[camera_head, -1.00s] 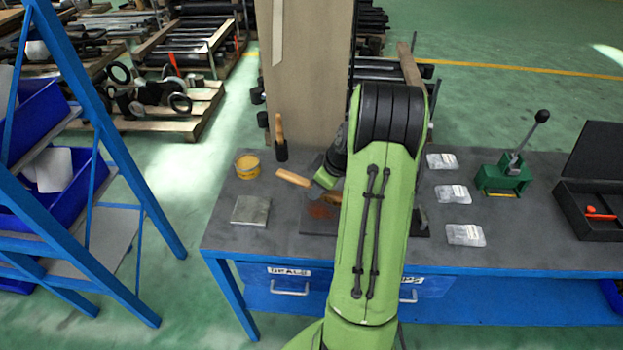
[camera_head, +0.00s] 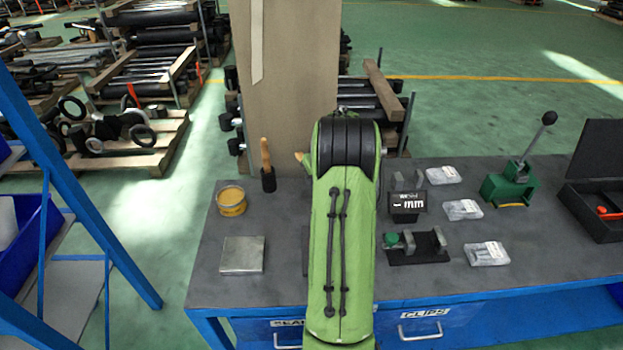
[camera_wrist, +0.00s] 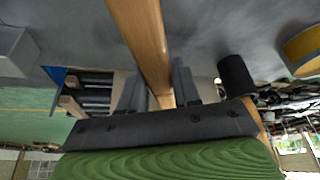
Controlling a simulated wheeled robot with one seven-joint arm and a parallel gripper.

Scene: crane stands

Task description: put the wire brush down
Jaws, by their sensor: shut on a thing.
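My gripper (camera_wrist: 158,85) is shut on the wooden handle of the wire brush (camera_wrist: 143,40) in the wrist view. The handle runs between the two dark fingers and out of the top of the picture. The bristle end is not seen. In the head view only a small wooden end of the brush (camera_head: 301,158) shows at the left of my arm; my gripper is hidden behind the arm. The grey bench top (camera_head: 207,268) lies beneath. I cannot tell whether the brush touches it.
A wooden-handled tool with a black base (camera_head: 268,180) stands at the back left, near a yellow tin (camera_head: 231,203) and a grey metal plate (camera_head: 243,255). Right are a gauge display (camera_head: 407,202), a clamp fixture (camera_head: 418,245), clear bags (camera_head: 487,253) and a green lever press (camera_head: 510,185).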

